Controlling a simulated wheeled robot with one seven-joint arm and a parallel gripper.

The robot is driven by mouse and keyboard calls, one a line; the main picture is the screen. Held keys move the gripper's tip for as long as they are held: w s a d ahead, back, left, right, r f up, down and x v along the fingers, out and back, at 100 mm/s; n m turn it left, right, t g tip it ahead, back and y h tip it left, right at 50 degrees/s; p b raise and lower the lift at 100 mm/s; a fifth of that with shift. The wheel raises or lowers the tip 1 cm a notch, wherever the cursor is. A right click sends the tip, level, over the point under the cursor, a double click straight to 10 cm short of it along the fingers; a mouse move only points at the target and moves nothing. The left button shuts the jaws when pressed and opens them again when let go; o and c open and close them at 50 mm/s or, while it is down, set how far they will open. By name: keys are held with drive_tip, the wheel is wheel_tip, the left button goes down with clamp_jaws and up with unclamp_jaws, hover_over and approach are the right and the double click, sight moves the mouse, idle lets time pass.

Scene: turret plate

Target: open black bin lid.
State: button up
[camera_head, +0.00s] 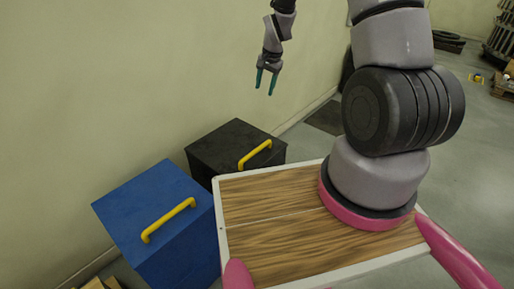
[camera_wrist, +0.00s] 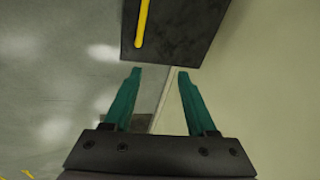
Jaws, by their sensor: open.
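The black bin (camera_head: 212,174) stands against the wall, partly hidden behind the wooden top. Its black lid (camera_head: 217,143) lies flat and looks shut, with a yellow bar handle (camera_head: 255,154) along its right side. My gripper (camera_head: 266,87) hangs above and beyond the bin in the head view, fingers pointing down, open and empty. In the wrist view my gripper's teal fingers (camera_wrist: 157,76) are spread apart. There the black lid (camera_wrist: 190,30) shows at the top, with the yellow handle (camera_wrist: 142,22) ahead of the left finger. The fingers appear apart from both.
A blue bin (camera_head: 160,205) with its own yellow handle (camera_head: 168,219) stands left of the black bin. The wooden top (camera_head: 265,225) with a white rim is in front. The pale wall (camera_head: 110,90) runs close behind both bins. A dark mat (camera_head: 326,118) lies beyond on open floor.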

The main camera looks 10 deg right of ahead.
drive_tip(key=m+g, duration=0.1)
drive_tip(key=m, duration=0.1)
approach(257, 149)
drive_tip(key=f, duration=0.3)
drive_tip(key=w+f, duration=0.1)
drive_tip(key=f, duration=0.4)
drive_tip(key=shift+w+a+f, duration=0.25)
drive_tip(key=shift+a+f, duration=0.1)
drive_tip(key=shift+a, duration=0.05)
clamp_jaws()
idle(0.5)
